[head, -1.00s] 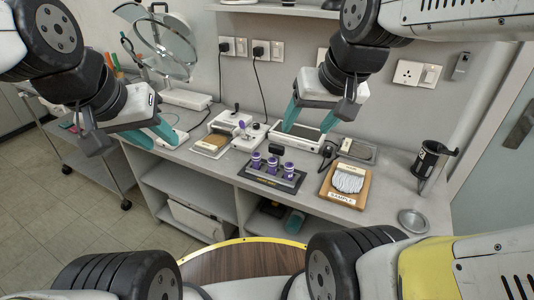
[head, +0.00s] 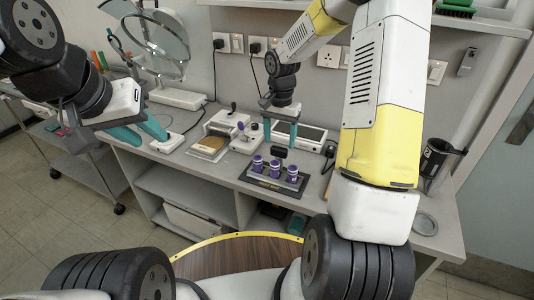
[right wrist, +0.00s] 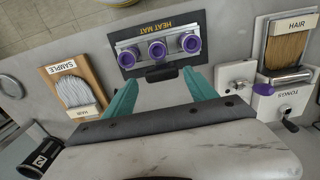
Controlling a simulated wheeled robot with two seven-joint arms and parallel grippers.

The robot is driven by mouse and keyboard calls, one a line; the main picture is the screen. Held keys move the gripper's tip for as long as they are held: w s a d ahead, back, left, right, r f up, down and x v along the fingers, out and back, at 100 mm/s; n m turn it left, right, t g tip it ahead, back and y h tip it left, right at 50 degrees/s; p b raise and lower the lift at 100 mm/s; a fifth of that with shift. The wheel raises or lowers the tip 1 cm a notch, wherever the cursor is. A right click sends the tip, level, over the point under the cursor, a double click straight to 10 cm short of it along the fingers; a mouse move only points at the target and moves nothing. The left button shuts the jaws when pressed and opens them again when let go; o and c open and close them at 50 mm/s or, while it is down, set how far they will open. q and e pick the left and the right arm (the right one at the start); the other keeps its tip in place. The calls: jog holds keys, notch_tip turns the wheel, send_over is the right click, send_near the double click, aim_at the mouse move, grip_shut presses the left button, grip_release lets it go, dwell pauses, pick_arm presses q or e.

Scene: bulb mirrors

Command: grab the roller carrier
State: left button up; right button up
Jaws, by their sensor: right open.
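The roller carrier (right wrist: 122,58) is a metallic rack bearing several purple-ended rollers (right wrist: 157,49), with a dark handle block on its near side in the right wrist view. It sits on the black heat mat (right wrist: 190,22). The rollers (head: 274,166) also show upright in the head view. My right gripper (head: 280,144) is open and empty, pointing down behind the rollers, close to the dark handle (head: 280,152). In the right wrist view its teal fingers (right wrist: 160,80) stand either side of the handle, apart from it. My left gripper (head: 155,140) is open and empty at the left.
A hair board (head: 208,146) and a white tongs stand (head: 246,142) are left of the mat. A white flat device (head: 312,136) lies behind. The sample board (right wrist: 85,92) and a black holder (right wrist: 38,160) are on the other side. A round mirror (head: 160,45) stands at the left.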

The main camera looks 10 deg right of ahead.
aim_at(278, 157)
notch_tip(278, 157, down, 8)
jog(key=shift+a+r, duration=0.1)
jog(key=c, duration=1.3)
